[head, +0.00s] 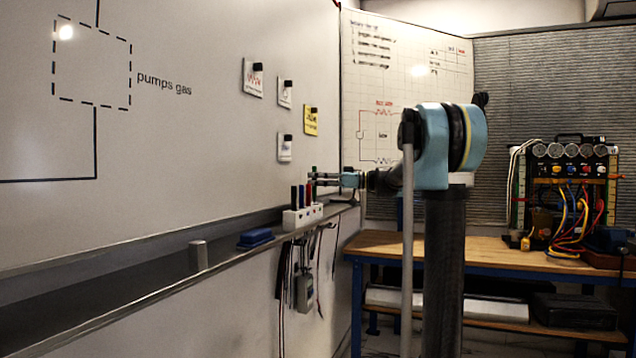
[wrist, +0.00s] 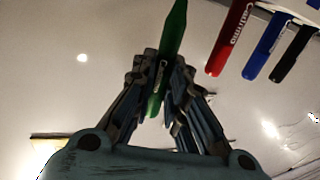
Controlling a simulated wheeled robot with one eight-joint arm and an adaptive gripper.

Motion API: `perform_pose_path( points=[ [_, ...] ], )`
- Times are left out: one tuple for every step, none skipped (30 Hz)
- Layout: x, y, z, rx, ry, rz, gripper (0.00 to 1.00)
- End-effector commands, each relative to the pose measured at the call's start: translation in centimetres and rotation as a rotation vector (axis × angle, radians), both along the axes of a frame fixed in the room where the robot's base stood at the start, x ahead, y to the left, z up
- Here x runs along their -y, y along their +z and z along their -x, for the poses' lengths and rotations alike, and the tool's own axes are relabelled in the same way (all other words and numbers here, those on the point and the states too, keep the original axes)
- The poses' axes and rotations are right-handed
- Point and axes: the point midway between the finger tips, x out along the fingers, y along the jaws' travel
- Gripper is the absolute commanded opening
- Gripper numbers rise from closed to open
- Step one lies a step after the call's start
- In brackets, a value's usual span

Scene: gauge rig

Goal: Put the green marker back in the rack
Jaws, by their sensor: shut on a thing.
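The green marker (wrist: 174,35) is between the fingers of my gripper (wrist: 160,75) in the wrist view, its ends sticking out past them. In the head view my gripper (head: 315,179) is at the whiteboard, just above the right part of the white rack (head: 291,222); the green marker is barely visible there. The rack stands on the board's ledge with a black, a blue and a red marker upright in it. In the wrist view the red marker (wrist: 231,38), blue marker (wrist: 265,46) and black marker (wrist: 293,53) are right of the green one, apart from it.
A blue eraser (head: 255,238) and a grey cylinder (head: 199,256) stand on the ledge (head: 120,290) left of the rack. Cables and a small grey box (head: 305,291) hang below it. A wooden bench (head: 400,247) with a gauge rig (head: 570,185) is at right.

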Motion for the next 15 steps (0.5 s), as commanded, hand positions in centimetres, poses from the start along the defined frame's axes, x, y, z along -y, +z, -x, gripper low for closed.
perform_pose_path(
  points=[
    [0.0,-0.1,0.0,0.000,0.000,0.000,0.00],
    [0.0,-0.2,0.0,0.000,0.000,0.000,0.00],
    [0.0,-0.3,0.0,0.000,0.000,0.000,0.00],
    [0.0,-0.4,0.0,0.000,0.000,0.000,0.00],
    [0.0,-0.4,0.0,0.000,0.000,0.000,0.00],
    [0.0,-0.5,0.0,0.000,0.000,0.000,0.00],
    [0.0,-0.6,0.0,0.000,0.000,0.000,0.00],
    [0.0,-0.7,0.0,0.000,0.000,0.000,0.00],
    [0.0,-0.8,0.0,0.000,0.000,0.000,0.00],
    [0.0,-0.8,0.0,0.000,0.000,0.000,0.00],
    [0.0,-0.9,0.0,0.000,0.000,0.000,0.00],
    [0.0,-1.0,0.0,0.000,0.000,0.000,0.00],
    [0.0,-1.1,0.0,0.000,0.000,0.000,0.00],
    [0.0,-1.1,0.0,0.000,0.000,0.000,0.00],
    [0.0,-1.2,0.0,0.000,0.000,0.000,0.00]
  ],
)
